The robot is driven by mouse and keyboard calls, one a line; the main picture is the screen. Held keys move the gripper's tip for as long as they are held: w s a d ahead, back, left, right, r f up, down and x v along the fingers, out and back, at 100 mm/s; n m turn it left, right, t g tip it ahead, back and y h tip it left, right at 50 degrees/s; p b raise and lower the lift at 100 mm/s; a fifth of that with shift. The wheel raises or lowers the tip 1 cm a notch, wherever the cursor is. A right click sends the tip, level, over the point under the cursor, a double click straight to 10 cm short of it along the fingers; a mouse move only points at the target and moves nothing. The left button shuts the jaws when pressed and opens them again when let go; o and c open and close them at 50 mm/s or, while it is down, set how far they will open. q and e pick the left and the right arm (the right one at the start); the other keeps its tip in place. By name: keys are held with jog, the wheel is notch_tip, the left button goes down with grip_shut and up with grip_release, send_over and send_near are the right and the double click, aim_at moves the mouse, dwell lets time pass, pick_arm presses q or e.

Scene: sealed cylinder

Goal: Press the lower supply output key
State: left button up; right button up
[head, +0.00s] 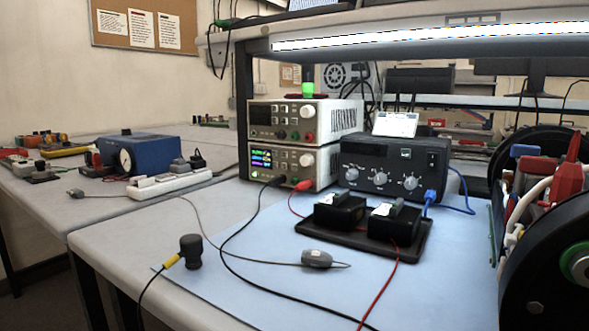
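Two beige power supplies are stacked under the bench shelf in the head view. The lower supply (293,158) has a lit colour display (261,158), a round knob (306,160) and several small keys by the display. The output key is too small to tell apart. A black plug (277,181) and a red plug (303,185) are at its lower front. The upper supply (290,119) has a dark display, a knob and small keys. Neither of my grippers is in view.
A black tray (350,238) with two black blocks is in front. Black and red leads cross the blue mat (240,285). A large black reel-like object (555,265) fills the right edge.

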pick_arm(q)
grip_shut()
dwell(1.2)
